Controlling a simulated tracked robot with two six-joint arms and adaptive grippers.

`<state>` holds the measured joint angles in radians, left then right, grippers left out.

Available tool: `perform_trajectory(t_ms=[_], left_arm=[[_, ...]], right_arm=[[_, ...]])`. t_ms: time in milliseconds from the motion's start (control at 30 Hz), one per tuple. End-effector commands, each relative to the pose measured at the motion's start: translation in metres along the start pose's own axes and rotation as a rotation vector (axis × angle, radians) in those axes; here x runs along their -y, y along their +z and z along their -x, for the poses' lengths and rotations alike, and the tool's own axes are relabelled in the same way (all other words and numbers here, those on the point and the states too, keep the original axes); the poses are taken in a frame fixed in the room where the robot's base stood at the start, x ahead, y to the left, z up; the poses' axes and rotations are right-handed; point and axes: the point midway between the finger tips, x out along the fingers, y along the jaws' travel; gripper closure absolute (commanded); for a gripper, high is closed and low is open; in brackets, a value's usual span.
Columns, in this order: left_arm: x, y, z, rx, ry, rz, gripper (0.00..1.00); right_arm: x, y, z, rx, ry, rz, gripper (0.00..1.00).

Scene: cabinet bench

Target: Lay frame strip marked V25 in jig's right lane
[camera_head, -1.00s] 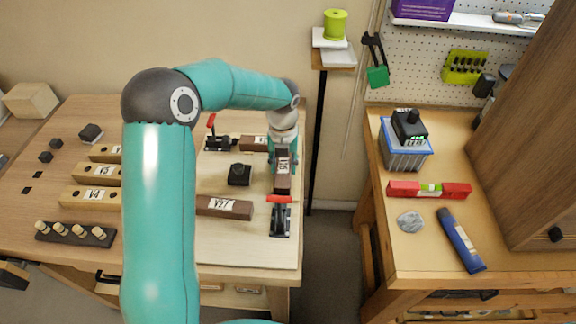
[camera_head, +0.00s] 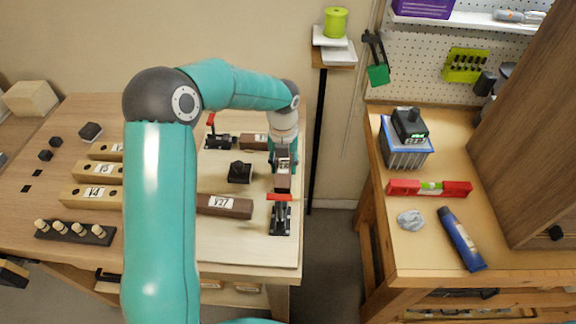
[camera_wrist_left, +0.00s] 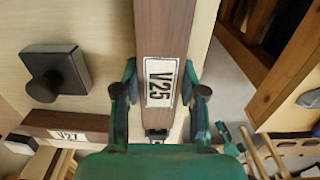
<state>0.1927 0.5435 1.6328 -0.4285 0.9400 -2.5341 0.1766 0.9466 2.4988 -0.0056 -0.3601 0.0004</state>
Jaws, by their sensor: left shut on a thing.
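The dark brown frame strip marked V25 (camera_head: 283,183) is over the right side of the pale jig board (camera_head: 250,250), running front to back. My left gripper (camera_head: 285,163) is shut on it. In the left wrist view the fingers (camera_wrist_left: 160,88) flank the strip (camera_wrist_left: 162,30) on both sides of its white V25 label. I cannot tell whether the strip touches the board. A strip marked V27 (camera_head: 224,206) lies crosswise at the jig's front, and another brown strip (camera_head: 254,142) lies at its back.
A red-handled clamp (camera_head: 280,214) stands at the front right of the jig, another (camera_head: 215,138) at the back. A black knobbed block (camera_head: 239,172) sits mid-jig. Light strips, one marked V4 (camera_head: 92,194), lie at left. A gap separates the bench at right.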

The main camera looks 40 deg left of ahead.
Motion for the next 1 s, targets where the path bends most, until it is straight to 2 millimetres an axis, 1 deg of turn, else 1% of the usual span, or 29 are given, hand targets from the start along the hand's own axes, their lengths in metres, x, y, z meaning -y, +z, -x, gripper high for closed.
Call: perform_trajectory(t_ms=[100, 267, 300, 433, 667, 700, 733, 1000], left_arm=[[-0.0003, -0.0011, -0.0043, -0.004, 0.002, -0.001, 0.98], [-0.0003, -0.0016, -0.0046, -0.006, 0.003, -0.001, 0.98], [-0.0004, -0.0017, -0.0049, -0.007, 0.003, -0.001, 0.53], [-0.0003, -0.0019, -0.005, -0.007, 0.003, -0.001, 0.31], [-0.0001, -0.0012, -0.0038, -0.004, 0.001, -0.001, 0.3], [-0.0001, -0.0012, -0.0039, -0.004, 0.001, -0.001, 0.23], [-0.0002, -0.0011, -0.0038, -0.004, 0.001, -0.001, 0.21], [-0.0001, -0.0007, -0.0029, -0.002, 0.001, 0.0, 0.21]], right_arm=[[-0.0005, 0.0, -0.0015, 0.0, 0.0, 0.0, 0.6], [-0.0004, 0.0, -0.0011, 0.0, 0.0, 0.0, 0.6], [-0.0004, 0.0, -0.0012, 0.0, 0.0, 0.0, 0.6], [-0.0004, 0.0, -0.0012, 0.0, 0.0, 0.0, 0.6], [-0.0004, 0.0, -0.0011, 0.0, 0.0, 0.0, 0.6], [-0.0004, 0.0, -0.0011, 0.0, 0.0, 0.0, 0.6], [-0.0004, 0.0, -0.0011, 0.0, 0.0, 0.0, 0.6], [-0.0003, 0.0, -0.0008, 0.0, 0.0, 0.0, 0.6]])
